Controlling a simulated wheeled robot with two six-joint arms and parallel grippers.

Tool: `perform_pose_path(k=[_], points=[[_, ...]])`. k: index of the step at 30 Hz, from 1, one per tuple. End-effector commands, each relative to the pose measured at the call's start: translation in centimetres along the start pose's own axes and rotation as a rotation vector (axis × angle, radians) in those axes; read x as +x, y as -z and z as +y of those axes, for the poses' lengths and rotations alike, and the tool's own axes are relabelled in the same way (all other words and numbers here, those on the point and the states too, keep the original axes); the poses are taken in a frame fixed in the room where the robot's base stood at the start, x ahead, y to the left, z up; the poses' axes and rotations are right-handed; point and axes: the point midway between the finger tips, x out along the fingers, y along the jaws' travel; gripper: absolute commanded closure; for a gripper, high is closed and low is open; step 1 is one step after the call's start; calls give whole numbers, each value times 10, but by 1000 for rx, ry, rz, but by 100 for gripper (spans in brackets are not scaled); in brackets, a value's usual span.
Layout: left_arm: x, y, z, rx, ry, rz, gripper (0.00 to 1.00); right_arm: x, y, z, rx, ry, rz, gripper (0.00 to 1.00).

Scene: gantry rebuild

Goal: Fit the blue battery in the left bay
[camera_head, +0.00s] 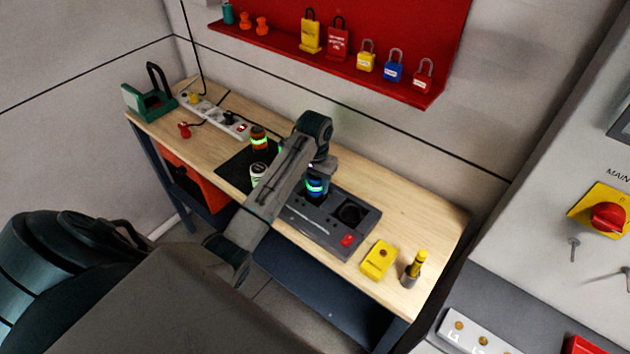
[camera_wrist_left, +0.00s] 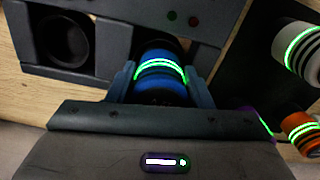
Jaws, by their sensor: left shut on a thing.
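The blue battery (camera_head: 316,187), with a glowing green ring, stands roughly upright at the left bay of the dark grey dock (camera_head: 318,232). My left gripper (camera_head: 318,177) is shut on it from above. In the left wrist view, the gripper's two fingers (camera_wrist_left: 162,84) clasp the sides of the blue battery (camera_wrist_left: 158,92). The battery's far end is dark and meets the dock (camera_wrist_left: 112,45); I cannot tell how deep it sits in the bay. The left bay's opening is hidden. The other bay (camera_head: 352,214) is empty. My right gripper is not in view.
A white battery (camera_head: 258,174) and an orange battery (camera_head: 258,138) stand on a black mat (camera_head: 234,171) left of the dock. A yellow box (camera_head: 379,260) and a yellow-topped tool (camera_head: 414,266) stand at right. The wooden bench (camera_head: 432,222) is clear behind them.

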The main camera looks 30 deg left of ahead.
Motion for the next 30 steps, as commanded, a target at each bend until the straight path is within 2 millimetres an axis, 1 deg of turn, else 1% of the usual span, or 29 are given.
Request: perform_pose_path(k=[13,14,15,24,30], points=[[9,0,0,0,0,2,99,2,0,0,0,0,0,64],[9,0,0,0,0,2,52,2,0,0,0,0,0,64],[8,0,0,0,0,2,45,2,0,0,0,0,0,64],[8,0,0,0,0,0,45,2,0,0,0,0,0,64],[-6,8,-4,0,0,1,45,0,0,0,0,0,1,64]])
